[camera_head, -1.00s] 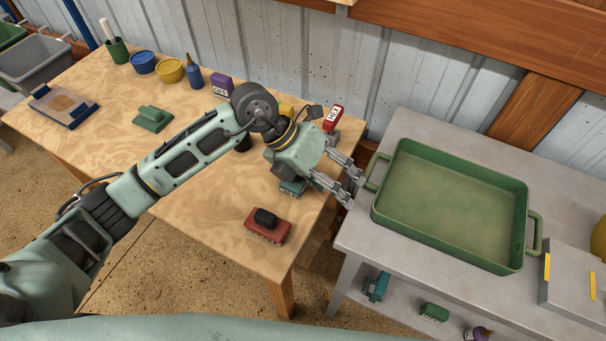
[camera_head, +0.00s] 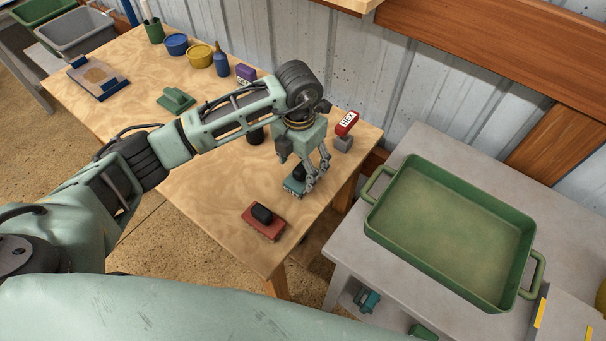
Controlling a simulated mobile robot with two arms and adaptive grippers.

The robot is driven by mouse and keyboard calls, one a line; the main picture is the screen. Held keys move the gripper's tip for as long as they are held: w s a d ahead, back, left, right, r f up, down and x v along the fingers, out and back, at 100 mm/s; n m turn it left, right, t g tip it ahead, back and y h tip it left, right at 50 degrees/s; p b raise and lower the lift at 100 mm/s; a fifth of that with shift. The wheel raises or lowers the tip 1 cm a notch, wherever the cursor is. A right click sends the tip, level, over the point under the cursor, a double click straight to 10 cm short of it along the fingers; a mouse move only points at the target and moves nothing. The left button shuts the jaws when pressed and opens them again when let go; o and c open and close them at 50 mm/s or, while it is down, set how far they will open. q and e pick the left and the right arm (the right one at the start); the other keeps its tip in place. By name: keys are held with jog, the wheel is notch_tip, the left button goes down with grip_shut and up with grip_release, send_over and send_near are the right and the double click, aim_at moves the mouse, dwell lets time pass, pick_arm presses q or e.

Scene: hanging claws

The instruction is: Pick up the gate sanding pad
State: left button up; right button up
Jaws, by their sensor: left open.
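A teal pad with a black knob (camera_head: 293,187) lies on the wooden table near its right edge, partly hidden by my left gripper. A red pad with a black knob (camera_head: 264,224) lies nearer the front edge. A green block with a raised grip (camera_head: 176,102) lies farther left. I cannot tell which of these is called the gate sanding pad. My left gripper (camera_head: 317,182) points down, open, with its fingers just at the right side of the teal pad. Whether they touch it is unclear. My right gripper is not in view.
A red HEX sign on a grey block (camera_head: 345,124) stands close behind the gripper. A dark cup (camera_head: 256,135) is partly hidden by my arm. A green tray (camera_head: 515,285) stands on the grey table at the right. The table's front middle is clear.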

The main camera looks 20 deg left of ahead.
aim_at(302, 166)
pick_arm(q)
jog(key=f, duration=0.1)
jog(key=f+p, duration=0.1)
jog(key=shift+w+d+f, duration=0.15)
jog(key=shift+w+f, duration=0.05)
jog(key=shift+f, duration=0.1)
jog(key=shift+w+d+f, duration=0.1)
jog(key=shift+f, duration=0.75)
jog(key=shift+c, duration=0.4)
jog(key=c, duration=0.6)
jog(key=shift+r, duration=0.1)
jog(key=c, duration=0.6)
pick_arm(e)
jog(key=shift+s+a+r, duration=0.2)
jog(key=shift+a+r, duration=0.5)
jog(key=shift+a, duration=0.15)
